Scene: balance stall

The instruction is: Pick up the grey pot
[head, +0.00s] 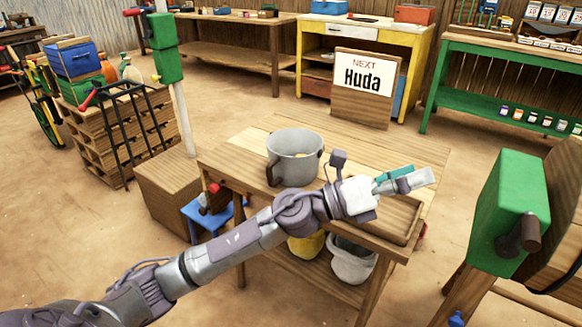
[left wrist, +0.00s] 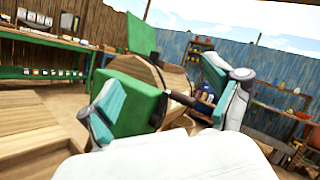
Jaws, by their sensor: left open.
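The grey pot (head: 295,156) stands upright on the wooden table (head: 262,133), near its left side. The pot does not show in that view. My right gripper is not in view.
A shallow wooden tray (head: 405,222) lies on the table's right side, under my left gripper. A green box with a crank (head: 510,210) stands at the right, and also shows in the left wrist view (left wrist: 128,100). A yellow pot (head: 306,245) and a white pot (head: 352,262) sit below the tabletop.

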